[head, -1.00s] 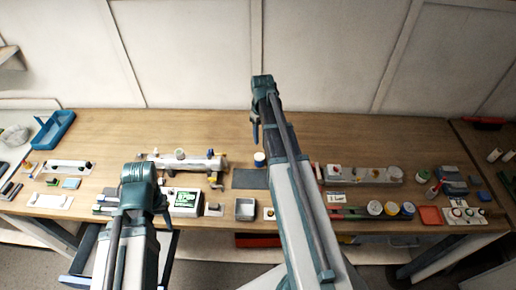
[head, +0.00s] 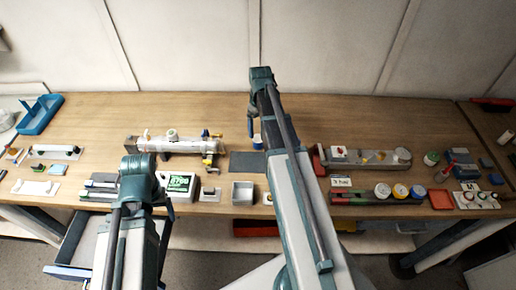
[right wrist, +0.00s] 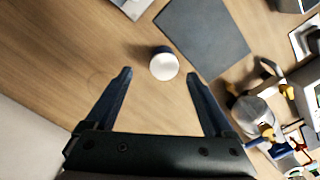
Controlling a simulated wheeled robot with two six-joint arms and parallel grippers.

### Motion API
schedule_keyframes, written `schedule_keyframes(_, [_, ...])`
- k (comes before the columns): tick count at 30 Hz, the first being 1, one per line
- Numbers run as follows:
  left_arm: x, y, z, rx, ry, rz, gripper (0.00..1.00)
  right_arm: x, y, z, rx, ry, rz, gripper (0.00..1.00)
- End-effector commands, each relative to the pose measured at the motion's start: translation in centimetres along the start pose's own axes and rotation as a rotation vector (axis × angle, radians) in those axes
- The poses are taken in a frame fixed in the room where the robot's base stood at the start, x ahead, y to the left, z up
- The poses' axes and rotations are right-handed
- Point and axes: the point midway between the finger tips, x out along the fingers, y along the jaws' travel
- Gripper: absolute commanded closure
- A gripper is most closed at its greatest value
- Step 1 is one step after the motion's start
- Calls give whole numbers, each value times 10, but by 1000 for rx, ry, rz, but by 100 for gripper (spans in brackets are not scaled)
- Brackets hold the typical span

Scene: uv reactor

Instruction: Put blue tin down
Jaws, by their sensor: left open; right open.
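The blue tin (right wrist: 163,65), a short round tin with a white lid and dark blue side, stands upright on the wooden bench. In the head view the tin (head: 257,141) is beside my right arm, just above a dark grey mat. My right gripper (right wrist: 160,75) is open; the tin shows between and slightly beyond its fingertips, with clear gaps on both sides. In the head view my right gripper (head: 252,110) is near the tin on its far side. My left gripper (head: 166,208) is by the bench's front edge, its fingers partly hidden.
The dark grey mat (head: 240,164) lies beside the tin. A white tube-shaped unit (head: 185,145) is left of it. Several lidded tins (head: 400,191) stand at right. The back of the bench is clear.

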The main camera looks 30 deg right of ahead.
Motion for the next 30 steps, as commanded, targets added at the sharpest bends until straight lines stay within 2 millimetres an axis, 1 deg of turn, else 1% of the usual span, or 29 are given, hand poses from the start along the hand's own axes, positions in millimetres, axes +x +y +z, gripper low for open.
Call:
schedule_keyframes(1, [7, 1, 0, 0, 0, 0, 21, 7, 0, 0, 0, 0, 0, 13])
schedule_keyframes(7, [7, 1, 0, -1, 0, 0, 21, 7, 0, 0, 0, 0, 0, 13])
schedule_keyframes(11, [13, 1, -1, -1, 0, 0, 21, 13, -1, 0, 0, 0, 0, 13])
schedule_keyframes(14, [23, 2, -1, -1, 0, 0, 21, 23, -3, -1, 0, 0, 0, 13])
schedule_keyframes(19, [45, 4, -3, -2, 0, 0, 21, 45, -7, -3, 0, 0, 0, 13])
schedule_keyframes(22, [56, 5, -3, -2, 0, 0, 21, 56, -7, -3, 0, 0, 0, 13])
schedule_keyframes(25, [59, 6, -4, -2, 0, 0, 21, 60, -7, -3, 0, 0, 0, 13])
schedule_keyframes(30, [57, 6, -3, -2, 0, 0, 21, 58, -6, -3, 0, 0, 0, 13])
